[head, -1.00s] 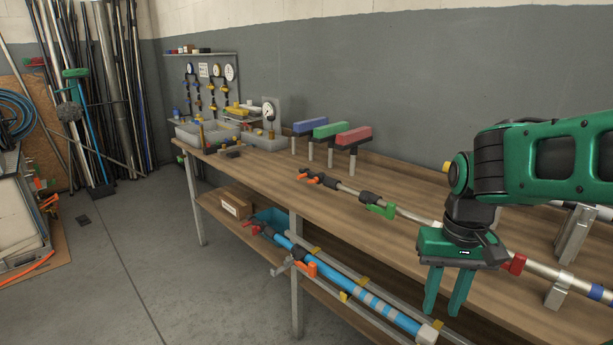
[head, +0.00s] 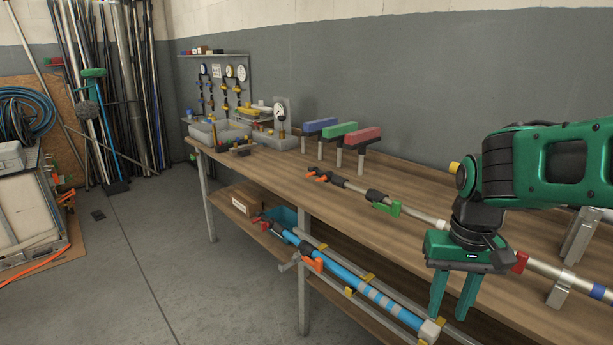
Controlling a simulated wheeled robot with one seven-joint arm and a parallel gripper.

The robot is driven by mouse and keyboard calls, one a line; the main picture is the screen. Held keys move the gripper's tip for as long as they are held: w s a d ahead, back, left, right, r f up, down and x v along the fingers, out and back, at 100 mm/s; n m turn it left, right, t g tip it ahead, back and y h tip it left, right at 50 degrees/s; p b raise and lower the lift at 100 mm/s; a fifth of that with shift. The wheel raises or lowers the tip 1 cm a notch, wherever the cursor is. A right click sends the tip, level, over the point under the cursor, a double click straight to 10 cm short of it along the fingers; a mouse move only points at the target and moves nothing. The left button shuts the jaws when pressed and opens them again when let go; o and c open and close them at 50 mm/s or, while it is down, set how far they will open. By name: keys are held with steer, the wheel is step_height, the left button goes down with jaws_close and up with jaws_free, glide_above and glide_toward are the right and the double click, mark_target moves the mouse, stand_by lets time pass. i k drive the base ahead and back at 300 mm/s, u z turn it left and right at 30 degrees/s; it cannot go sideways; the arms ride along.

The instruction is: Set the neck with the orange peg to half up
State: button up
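A long jointed pole lies along the bench top. Its far end carries a dark joint with orange parts (head: 318,174). A green clamp lever (head: 386,207) sits midway along the pole, and a red part (head: 520,262) shows just right of my gripper. On the lower shelf, a blue pole (head: 350,283) also has an orange lever (head: 313,260). Which of these is the neck with the orange peg I cannot tell. My gripper (head: 452,296) points down at the right, fingers apart and empty. It hides part of the bench-top pole behind it.
Blue, green and red brush-like heads (head: 340,131) stand on posts at the bench's back. Clear bins (head: 218,132) and a gauge (head: 280,112) fill the far end. A metal bracket (head: 580,236) stands at right. The floor (head: 150,265) left of the bench is largely clear.

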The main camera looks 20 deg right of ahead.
mark_target(315, 170)
steer(key=k, duration=0.5)
steer(key=u, duration=0.3)
steer(key=i, duration=1.35)
steer(key=z, duration=0.25)
